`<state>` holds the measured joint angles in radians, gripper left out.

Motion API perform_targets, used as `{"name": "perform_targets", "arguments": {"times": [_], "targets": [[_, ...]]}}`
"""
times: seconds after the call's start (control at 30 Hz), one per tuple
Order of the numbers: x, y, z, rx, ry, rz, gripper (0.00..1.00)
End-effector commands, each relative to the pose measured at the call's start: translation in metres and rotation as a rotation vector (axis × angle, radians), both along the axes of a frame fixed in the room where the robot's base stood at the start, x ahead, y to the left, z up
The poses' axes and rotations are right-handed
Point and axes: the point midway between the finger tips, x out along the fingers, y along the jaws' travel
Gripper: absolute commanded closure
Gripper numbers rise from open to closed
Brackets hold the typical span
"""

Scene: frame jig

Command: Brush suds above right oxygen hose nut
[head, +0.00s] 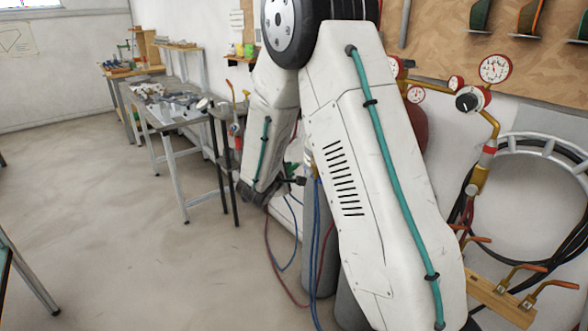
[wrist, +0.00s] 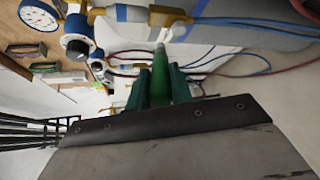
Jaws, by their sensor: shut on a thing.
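My gripper (wrist: 159,74) shows in the wrist view with its two dark green fingers shut on the green handle of a brush (wrist: 160,85). The brush's pale narrow end points up the picture, towards a brass fitting (wrist: 166,17) with a white and blue-banded piece beside it. I cannot tell whether the brush touches the fitting, or which part is the right oxygen hose nut. No suds can be made out. In the head view my white arm hides much of this spot.
Blue hoses (head: 317,240) and a red hose (head: 270,250) hang near my arm. Red-rimmed gauges (head: 495,68) and a torch rack (head: 500,297) are at right. Open floor (head: 110,240) lies left.

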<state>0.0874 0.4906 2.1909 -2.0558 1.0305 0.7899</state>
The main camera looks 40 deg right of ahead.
Motion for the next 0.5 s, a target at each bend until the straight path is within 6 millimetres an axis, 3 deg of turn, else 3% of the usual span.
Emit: {"name": "perform_targets", "arguments": {"times": [0.2,0.5], "targets": [[0.0,0.017,0.0,-0.002,0.0,0.002,1.0],[0.0,0.018,0.0,-0.001,0.0,0.001,1.0]]}}
